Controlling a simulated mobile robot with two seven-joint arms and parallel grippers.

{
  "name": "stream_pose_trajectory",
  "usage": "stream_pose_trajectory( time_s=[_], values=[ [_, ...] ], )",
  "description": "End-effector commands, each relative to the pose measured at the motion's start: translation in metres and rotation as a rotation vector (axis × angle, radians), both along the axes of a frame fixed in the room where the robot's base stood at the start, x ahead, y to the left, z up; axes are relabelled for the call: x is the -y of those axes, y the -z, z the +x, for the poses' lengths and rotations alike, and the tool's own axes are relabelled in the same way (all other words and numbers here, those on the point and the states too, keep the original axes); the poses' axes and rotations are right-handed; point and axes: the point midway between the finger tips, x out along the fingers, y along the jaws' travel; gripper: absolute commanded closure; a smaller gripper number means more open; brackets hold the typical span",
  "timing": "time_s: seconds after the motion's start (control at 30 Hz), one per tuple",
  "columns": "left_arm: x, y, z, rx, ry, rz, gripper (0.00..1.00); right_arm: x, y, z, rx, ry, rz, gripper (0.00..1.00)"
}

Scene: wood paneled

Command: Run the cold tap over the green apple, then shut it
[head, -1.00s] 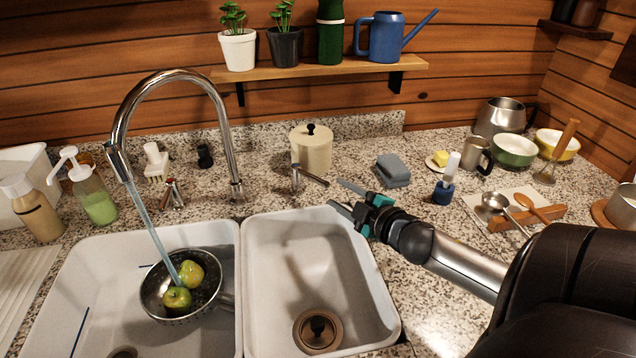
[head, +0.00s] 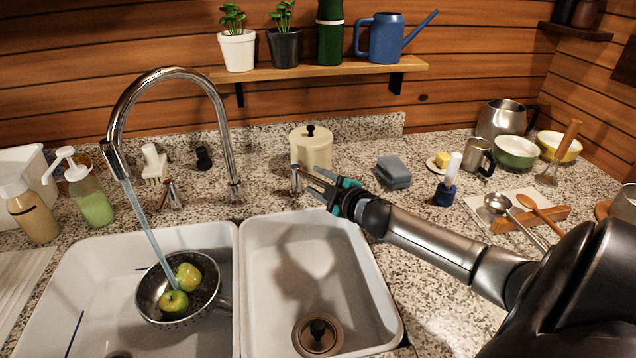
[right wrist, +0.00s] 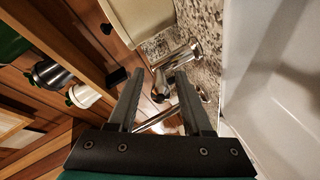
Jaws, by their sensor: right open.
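Water (head: 150,225) runs from the curved chrome spout (head: 117,160) into a metal colander (head: 150,290) in the left basin. The green apple (head: 173,303) and a yellower apple (head: 188,277) lie in it; the stream falls at the edge between them. The right tap handle (head: 296,180), which has a side lever, stands behind the right basin; it also shows in the right wrist view (right wrist: 178,57). My right gripper (head: 312,184) is open at this handle, its fingers on either side of the lever in the wrist view. Contact is unclear. My left gripper is out of view.
A left tap handle (head: 171,196) with a red mark stands behind the left basin. A cream canister (head: 311,150) is close behind my right gripper. A grey sponge (head: 393,172) lies to its right. The right basin (head: 275,265) is empty.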

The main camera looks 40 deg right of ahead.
Motion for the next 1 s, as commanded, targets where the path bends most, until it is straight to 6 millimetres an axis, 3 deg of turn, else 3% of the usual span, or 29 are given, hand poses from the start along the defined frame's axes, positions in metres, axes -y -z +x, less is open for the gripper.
stream_pose_trajectory(
  time_s=[0.3,0.73,1.0],
  values=[
    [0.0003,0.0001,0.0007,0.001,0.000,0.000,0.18,0.0000,0.0004,0.0012,-0.001,-0.001,0.000,0.50],
    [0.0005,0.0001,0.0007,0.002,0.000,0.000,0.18,0.0000,0.0004,0.0010,-0.001,-0.001,0.000,0.98],
    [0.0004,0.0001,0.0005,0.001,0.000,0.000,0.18,-0.0001,0.0007,0.0010,-0.001,-0.001,0.000,1.00]
  ],
)
